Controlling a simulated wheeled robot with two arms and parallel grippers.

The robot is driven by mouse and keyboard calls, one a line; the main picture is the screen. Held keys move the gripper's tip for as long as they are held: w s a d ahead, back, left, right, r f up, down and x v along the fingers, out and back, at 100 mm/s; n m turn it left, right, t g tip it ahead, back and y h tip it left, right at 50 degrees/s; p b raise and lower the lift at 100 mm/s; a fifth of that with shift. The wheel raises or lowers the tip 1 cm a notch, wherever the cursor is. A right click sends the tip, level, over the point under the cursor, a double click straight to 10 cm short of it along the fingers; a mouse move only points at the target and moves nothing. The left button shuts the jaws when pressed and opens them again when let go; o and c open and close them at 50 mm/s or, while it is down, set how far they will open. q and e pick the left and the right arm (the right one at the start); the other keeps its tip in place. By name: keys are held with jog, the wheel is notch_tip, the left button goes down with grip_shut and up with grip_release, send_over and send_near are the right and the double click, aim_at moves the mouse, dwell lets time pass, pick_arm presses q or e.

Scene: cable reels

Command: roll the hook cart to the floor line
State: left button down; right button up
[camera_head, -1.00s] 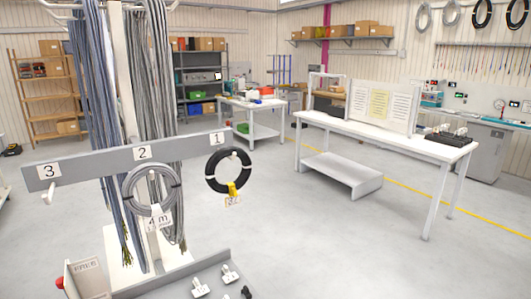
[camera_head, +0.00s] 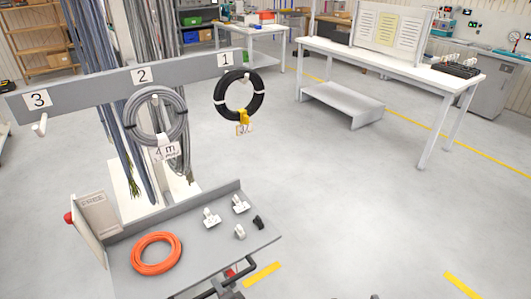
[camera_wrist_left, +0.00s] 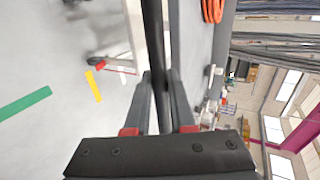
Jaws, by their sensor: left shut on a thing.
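The hook cart's grey hook rail (camera_head: 70,97) carries labels 3, 2 and 1. A grey cable coil (camera_head: 183,125) hangs at hook 2 and a black coil (camera_head: 222,110) at hook 1; hook 3 is bare. Its grey tray (camera_head: 200,257) is below. My left gripper (camera_head: 229,273), partly cut off, is at the dark push handle (camera_head: 250,263) at the tray's near side. In the left wrist view my left gripper (camera_wrist_left: 160,88) is shut on the dark handle bar (camera_wrist_left: 150,30). Yellow floor dashes (camera_head: 263,275) show beside the cart; I cannot tell which marking is the floor line.
An orange coil (camera_head: 156,253) and small connectors lie on the tray. A red button (camera_head: 69,217) sits at its left. A white workbench (camera_head: 390,62) stands back right. Open floor (camera_head: 340,200) lies right of the cart. A dark tip at the bottom edge is unclear.

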pick_arm(q)
jog(key=s+d, duration=0.1)
jog(key=s+d+b, duration=0.1)
jog(key=s, duration=0.1)
jog(key=s+d, duration=0.1)
jog(key=shift+s+d+f+b, duration=0.1)
jog(key=shift+s+f+b, duration=0.05)
jog(key=shift+s+b, duration=0.25)
jog(key=c, duration=0.7)
grip_release()
jog(key=shift+w, duration=0.15)
jog(key=o, duration=0.3)
